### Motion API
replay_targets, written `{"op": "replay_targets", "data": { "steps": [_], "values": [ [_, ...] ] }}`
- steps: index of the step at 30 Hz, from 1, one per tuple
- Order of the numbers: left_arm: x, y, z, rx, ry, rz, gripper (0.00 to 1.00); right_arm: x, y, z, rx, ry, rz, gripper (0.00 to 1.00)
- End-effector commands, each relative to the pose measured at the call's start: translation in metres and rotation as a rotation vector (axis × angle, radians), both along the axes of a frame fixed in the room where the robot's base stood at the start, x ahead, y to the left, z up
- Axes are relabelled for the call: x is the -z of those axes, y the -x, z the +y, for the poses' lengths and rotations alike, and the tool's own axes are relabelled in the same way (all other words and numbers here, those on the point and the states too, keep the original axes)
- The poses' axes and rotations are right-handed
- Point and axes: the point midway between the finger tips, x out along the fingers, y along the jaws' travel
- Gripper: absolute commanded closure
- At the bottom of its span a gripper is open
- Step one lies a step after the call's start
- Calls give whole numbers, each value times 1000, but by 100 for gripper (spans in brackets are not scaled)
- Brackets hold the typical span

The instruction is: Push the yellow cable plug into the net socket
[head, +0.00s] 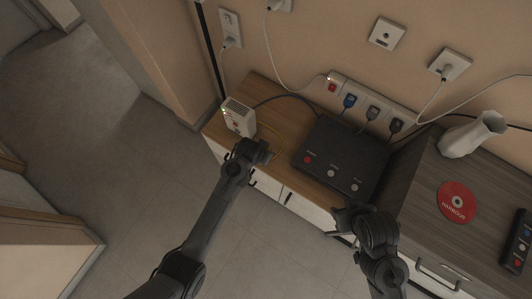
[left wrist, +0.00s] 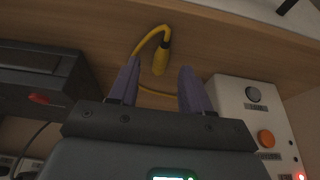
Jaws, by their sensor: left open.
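The yellow cable plug (left wrist: 161,60) lies on the wooden cabinet top in the left wrist view, its yellow cable looping beside it. My left gripper (left wrist: 158,72) is open, with one finger on each side of the plug and a gap to each. In the head view my left gripper (head: 264,152) is over the cabinet's front edge and hides the plug; part of the yellow cable (head: 274,141) shows beside it. My right gripper (head: 338,220) is by the front edge, below the black box; its jaws are unclear. I cannot tell which socket is the net socket.
A white box (head: 239,116) stands left of my left gripper; its buttons show in the wrist view. A black box (head: 342,158) lies to the right. Behind are a power strip (head: 361,102) with several plugs and a wall socket plate (head: 386,33).

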Motion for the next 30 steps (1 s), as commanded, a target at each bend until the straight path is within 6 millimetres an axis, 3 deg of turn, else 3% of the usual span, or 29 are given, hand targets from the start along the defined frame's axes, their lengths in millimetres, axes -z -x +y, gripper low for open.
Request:
{"op": "replay_targets", "data": {
  "steps": [4, 14, 23, 30],
  "values": [
    [16, -5, -3, 0, -1, -1, 52, 11, 0, -1, -3, 5, 0, 57],
    [18, -7, -4, -1, 0, -1, 53, 11, 0, -1, -3, 4, 0, 57],
    [18, -7, -4, -1, 0, -1, 99, 11, 0, 0, 2, -2, 0, 57],
    [18, -7, -4, -1, 0, -1, 100, 10, 0, 1, 4, -5, 0, 57]
  ]
}}
